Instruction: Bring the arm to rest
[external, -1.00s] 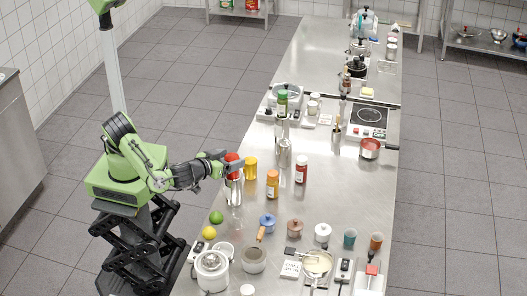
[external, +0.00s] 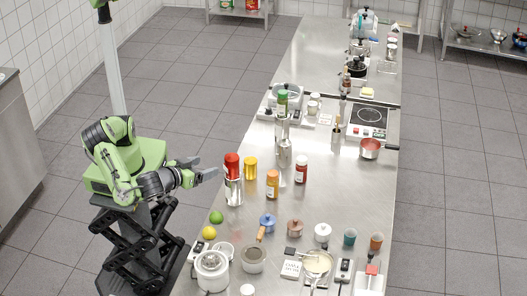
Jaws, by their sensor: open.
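My gripper (external: 207,168) is open and empty, with its fingers pointing right, at the left edge of the counter. A small gap seems to lie between the fingertips and the red object.
The steel counter (external: 330,201) is crowded. A yellow container (external: 250,169), an orange bottle (external: 272,184) and a red bottle (external: 301,169) stand right of the cylinder. A lime (external: 216,217) and a lemon (external: 209,233) lie below. The tiled floor (external: 180,82) behind my arm is clear.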

